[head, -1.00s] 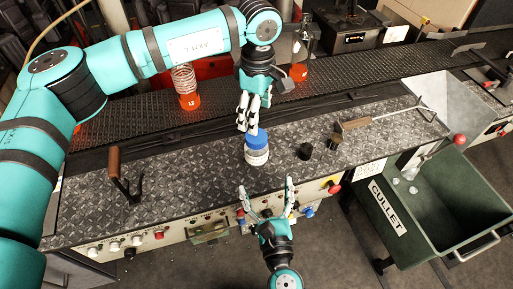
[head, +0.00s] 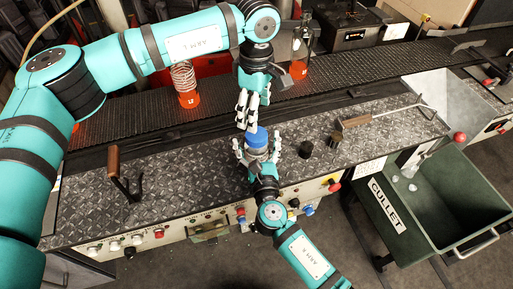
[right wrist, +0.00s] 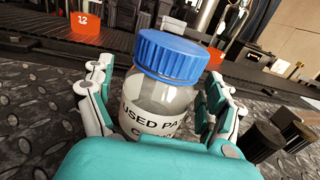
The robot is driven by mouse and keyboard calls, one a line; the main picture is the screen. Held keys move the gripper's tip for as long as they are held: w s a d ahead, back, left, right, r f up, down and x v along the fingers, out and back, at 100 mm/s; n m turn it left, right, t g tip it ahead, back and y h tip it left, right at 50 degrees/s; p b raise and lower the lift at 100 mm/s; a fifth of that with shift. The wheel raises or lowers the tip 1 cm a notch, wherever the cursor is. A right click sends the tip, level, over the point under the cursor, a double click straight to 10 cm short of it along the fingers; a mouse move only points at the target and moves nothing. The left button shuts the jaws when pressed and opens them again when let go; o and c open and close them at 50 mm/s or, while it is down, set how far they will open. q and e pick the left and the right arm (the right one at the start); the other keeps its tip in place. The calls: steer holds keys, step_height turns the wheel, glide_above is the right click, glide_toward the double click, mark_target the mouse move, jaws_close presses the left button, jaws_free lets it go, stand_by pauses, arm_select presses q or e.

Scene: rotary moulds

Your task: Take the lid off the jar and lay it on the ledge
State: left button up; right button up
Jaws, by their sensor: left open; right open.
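The jar (right wrist: 160,98) is clear glass with a white printed label and stands upright on the ledge. Its blue ribbed lid (right wrist: 172,55) is on top; the lid also shows in the head view (head: 257,138). My right gripper (head: 257,148) is open, with one finger on each side of the jar body; its fingers also show in the right wrist view (right wrist: 160,105). My left gripper (head: 247,124) is open just above and behind the lid, fingers pointing down. The ledge (head: 205,165) is a dark diamond-plate surface.
A wooden-handled tool (head: 115,170) lies at the left of the ledge. Two small dark cylinders (head: 306,149) stand right of the jar. A long-handled tool (head: 385,119) lies farther right. A green cullet bin (head: 440,200) stands at right. The plate left of the jar is clear.

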mark_target(257, 134)
steer(key=shift+c, duration=0.4)
jaws_close()
arm_select(q)
steer(key=m, duration=0.3)
steer(key=shift+m, duration=0.3)
steer(key=m, duration=0.8)
steer(key=shift+m, duration=0.3)
steer(key=m, duration=0.5)
steer(key=shift+m, duration=0.3)
steer(key=shift+f, duration=4)
steer(key=shift+c, duration=0.4)
